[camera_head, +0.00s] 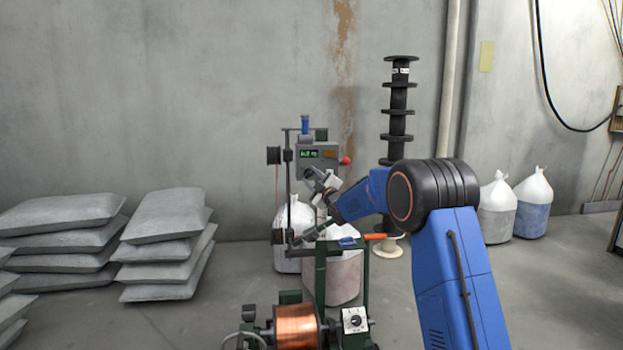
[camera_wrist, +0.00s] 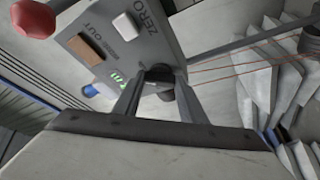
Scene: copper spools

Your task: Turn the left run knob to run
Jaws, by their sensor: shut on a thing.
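A grey control box (camera_head: 325,153) with a lit green display stands on the machine frame in the head view. It also shows in the wrist view (camera_wrist: 152,42), tilted, with the lettering "ZERO". A dark knob (camera_wrist: 159,74) at the box's lower edge sits between my fingers. My gripper (camera_head: 311,174) is at the box's lower front, and in the wrist view my gripper (camera_wrist: 160,84) is shut on this knob. The fingers hide much of the knob, and I cannot read its setting.
A red ball-shaped handle (camera_head: 345,160) sticks out right of the box. A copper spool (camera_head: 296,326) and a white plate with a black dial (camera_head: 355,320) are low in front. Stacked grey sacks (camera_head: 168,215) stand at left, and a column of black spools (camera_head: 398,110) stands behind.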

